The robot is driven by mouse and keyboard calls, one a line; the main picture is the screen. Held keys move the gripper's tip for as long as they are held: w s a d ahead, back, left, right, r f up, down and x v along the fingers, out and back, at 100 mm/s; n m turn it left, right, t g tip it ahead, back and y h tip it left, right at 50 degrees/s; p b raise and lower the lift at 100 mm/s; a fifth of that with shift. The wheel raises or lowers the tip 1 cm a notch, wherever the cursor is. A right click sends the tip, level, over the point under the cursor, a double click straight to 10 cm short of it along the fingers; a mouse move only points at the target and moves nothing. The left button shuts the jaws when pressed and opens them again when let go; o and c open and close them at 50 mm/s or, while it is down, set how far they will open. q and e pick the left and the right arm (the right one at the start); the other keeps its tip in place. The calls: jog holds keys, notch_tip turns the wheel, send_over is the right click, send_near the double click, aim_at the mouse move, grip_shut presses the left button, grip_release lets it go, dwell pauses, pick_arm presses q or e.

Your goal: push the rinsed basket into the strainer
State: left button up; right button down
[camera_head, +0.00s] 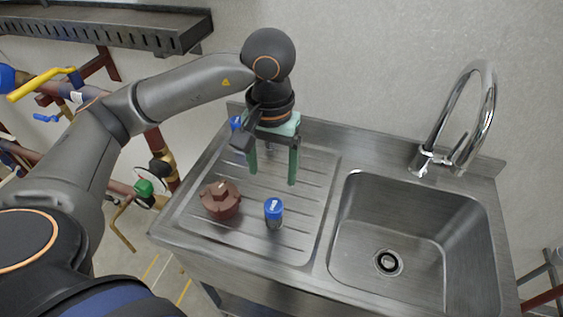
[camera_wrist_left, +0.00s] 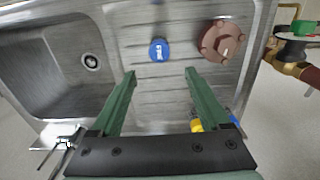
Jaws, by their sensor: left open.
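A small upright cylinder with a blue top and grey body (camera_head: 274,213), seemingly the basket, stands on the ribbed drainboard. In the left wrist view its blue top (camera_wrist_left: 158,50) lies just beyond the fingertips, between their lines. My left gripper (camera_head: 272,178) is open and empty, its green fingers pointing down above the drainboard, behind the cylinder and apart from it. It also shows in the left wrist view (camera_wrist_left: 160,72). No strainer is clearly identifiable; a brass fitting (camera_head: 166,160) on the pipework left of the sink may belong to it. My right gripper is not in view.
A brown flanged cap (camera_head: 220,200) sits left of the cylinder. Another blue-topped item (camera_head: 236,122) is partly hidden behind my left gripper. The sink basin (camera_head: 415,222) is empty, with a chrome faucet (camera_head: 470,120) behind it. Red pipes and a yellow-handled valve (camera_head: 42,84) stand left.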

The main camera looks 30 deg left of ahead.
aim_at(273, 205)
pick_arm(q)
notch_tip(273, 205, down, 7)
jog(key=b, duration=0.3)
jog(key=shift+s+f+b, duration=0.1)
jog(key=shift+f+b, duration=0.05)
jog(key=shift+b, duration=0.2)
notch_tip(273, 205, down, 3)
jog(key=b, duration=0.3)
jog(key=shift+f+b, duration=0.15)
jog(key=shift+b, duration=0.35)
jog(key=shift+f, duration=0.2)
jog(key=c, duration=0.6)
grip_shut()
